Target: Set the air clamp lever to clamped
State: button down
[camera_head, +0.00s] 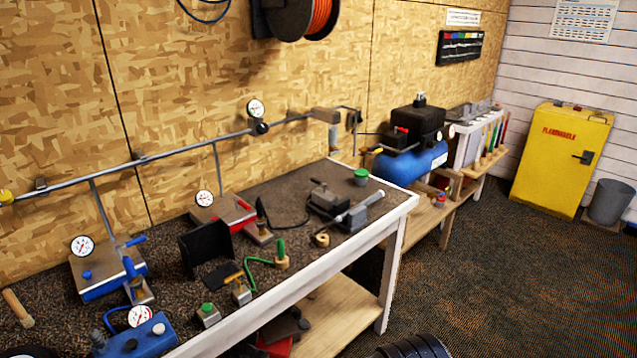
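Which part is the air clamp lever I cannot tell for sure. A dark grey clamp-like block (328,201) sits at the far right end of the workbench, with a light grey bar (362,207) slanting up to the right from it. A grey box with a red front (226,214) carries a small red handle and a gauge (205,198). Lever markings are too small to read.
The workbench (290,186) also bears a black upright plate (205,246), a green hose (258,263) and several small blocks. A blue compressor (410,165) stands beyond it. A yellow cabinet (562,160) and grey bin (609,202) stand at right. The carpet (480,280) is mostly open.

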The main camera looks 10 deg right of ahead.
aim_at(324, 185)
jog(key=i+l+u, duration=0.35)
jog(key=i+l, duration=1.3)
jog(key=i+j, duration=0.05)
jog(key=i, duration=0.05)
